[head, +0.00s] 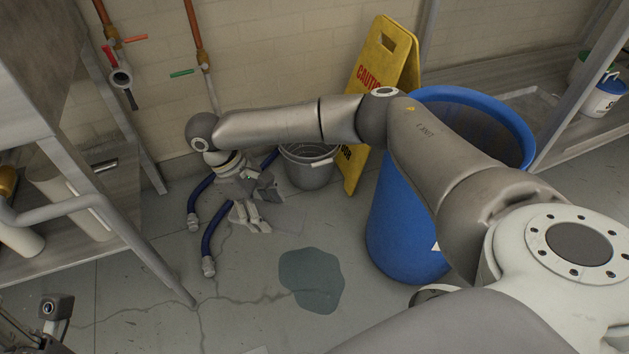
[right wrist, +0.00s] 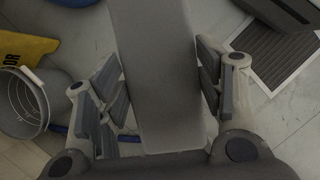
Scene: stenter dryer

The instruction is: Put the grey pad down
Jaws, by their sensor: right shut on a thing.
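My right gripper (head: 252,196) reaches down in front of the back wall, near the small grey bucket, in the head view. In the right wrist view its fingers (right wrist: 165,95) are closed on both sides of the grey pad (right wrist: 157,70). In the head view I cannot clearly tell the pad from the grey finger parts. My left gripper's fingers do not show.
A grey bucket (head: 309,172), a yellow caution sign (head: 393,50) and a big blue barrel (head: 395,235) stand nearby. A dark wet patch (head: 311,280) lies on the open floor. A metal rack (head: 145,262) is at left.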

